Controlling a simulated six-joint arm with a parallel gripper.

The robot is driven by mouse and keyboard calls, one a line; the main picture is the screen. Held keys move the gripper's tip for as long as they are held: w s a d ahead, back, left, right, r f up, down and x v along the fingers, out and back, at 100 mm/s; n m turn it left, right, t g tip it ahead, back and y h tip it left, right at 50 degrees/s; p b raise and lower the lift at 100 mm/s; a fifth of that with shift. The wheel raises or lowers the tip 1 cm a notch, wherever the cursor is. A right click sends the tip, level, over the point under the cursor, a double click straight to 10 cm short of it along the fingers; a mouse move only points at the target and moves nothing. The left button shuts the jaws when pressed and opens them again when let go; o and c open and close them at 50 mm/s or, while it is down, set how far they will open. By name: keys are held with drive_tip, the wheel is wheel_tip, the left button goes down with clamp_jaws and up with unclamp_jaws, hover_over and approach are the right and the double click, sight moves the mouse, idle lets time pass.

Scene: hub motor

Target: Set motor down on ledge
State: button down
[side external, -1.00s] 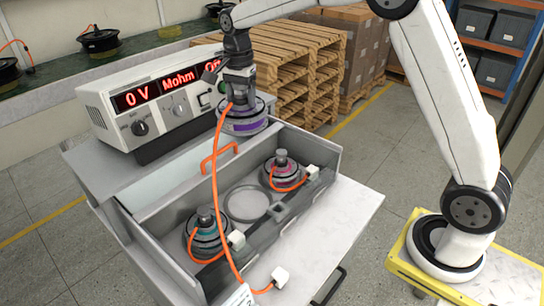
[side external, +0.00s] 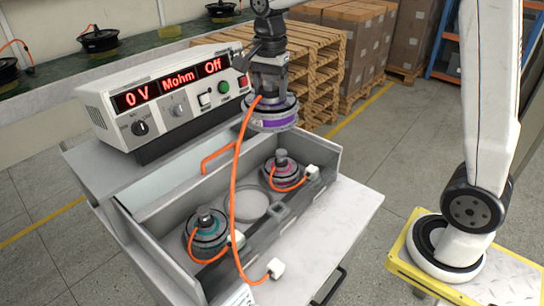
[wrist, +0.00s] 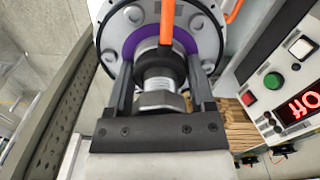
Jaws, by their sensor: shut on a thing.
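My gripper (side external: 268,84) is shut on the shaft of a purple-banded hub motor (side external: 272,116). It holds the motor in the air above the back right end of the grey test tray. In the wrist view the motor (wrist: 124,48) fills the top, between the two fingers. An orange cable (side external: 234,180) runs from the motor down to a white connector (side external: 276,268) at the tray's front edge. The ledge (side external: 128,178) I take to be the grey shelf behind the tray, in front of the tester; the pictures do not name it.
A teal-banded motor (side external: 206,232) and a pink-banded motor (side external: 283,172) sit in the tray, with an empty round seat (side external: 248,205) between them. An orange handle (side external: 217,157) stands at the tray's back. The tester (side external: 165,100) reads 0 V, Mohm, Off. Pallets (side external: 320,75) stand behind.

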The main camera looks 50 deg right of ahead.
drive_tip(key=s+f, duration=0.1)
drive_tip(key=s, duration=1.3)
hover_over(312, 246)
wheel_tip(312, 246, down, 26)
drive_tip(key=shift+r, duration=0.15)
idle(0.4)
drive_tip(key=shift+d, duration=0.1)
drive_tip(key=shift+f, duration=2)
drive_tip(key=shift+f, duration=0.1)
drive_tip(key=shift+f, duration=1.95)
drive_tip(key=shift+f, duration=0.1)
